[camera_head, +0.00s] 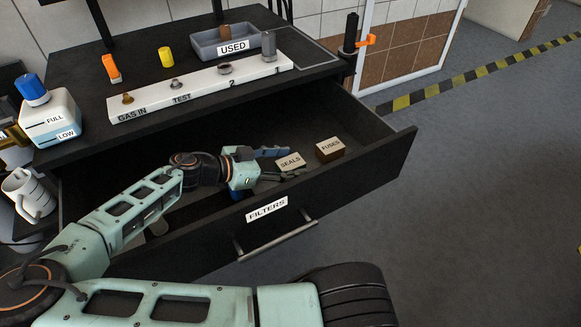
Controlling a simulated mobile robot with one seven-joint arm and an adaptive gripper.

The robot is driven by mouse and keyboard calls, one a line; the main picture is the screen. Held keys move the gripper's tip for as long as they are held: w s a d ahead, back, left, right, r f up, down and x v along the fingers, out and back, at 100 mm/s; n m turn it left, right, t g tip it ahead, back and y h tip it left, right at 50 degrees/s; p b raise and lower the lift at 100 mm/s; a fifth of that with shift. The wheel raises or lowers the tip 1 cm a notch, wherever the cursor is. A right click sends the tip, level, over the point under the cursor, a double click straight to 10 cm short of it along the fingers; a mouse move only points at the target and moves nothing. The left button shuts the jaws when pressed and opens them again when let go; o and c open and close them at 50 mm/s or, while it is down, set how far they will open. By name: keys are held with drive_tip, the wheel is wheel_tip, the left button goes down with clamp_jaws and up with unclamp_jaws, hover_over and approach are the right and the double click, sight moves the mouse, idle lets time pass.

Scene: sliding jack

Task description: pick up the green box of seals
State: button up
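The box of seals (291,161) lies in the open drawer (375,150), and its pale top reads SEALS. Its sides are mostly hidden, so I cannot make out green on it. My gripper (284,163) reaches into the drawer from the left with its fingers spread. One finger lies along the far side of the box and the other along its near side. I cannot tell whether either finger touches the box.
A brown box marked FUSES (329,149) sits just right of the seals box. The drawer front (267,209) with its handle rises on the near side. Above the drawer's back is the bench with a white labelled strip (200,88) and a grey USED tray (207,49).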

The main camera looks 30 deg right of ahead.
drive_tip(key=c, duration=1.2)
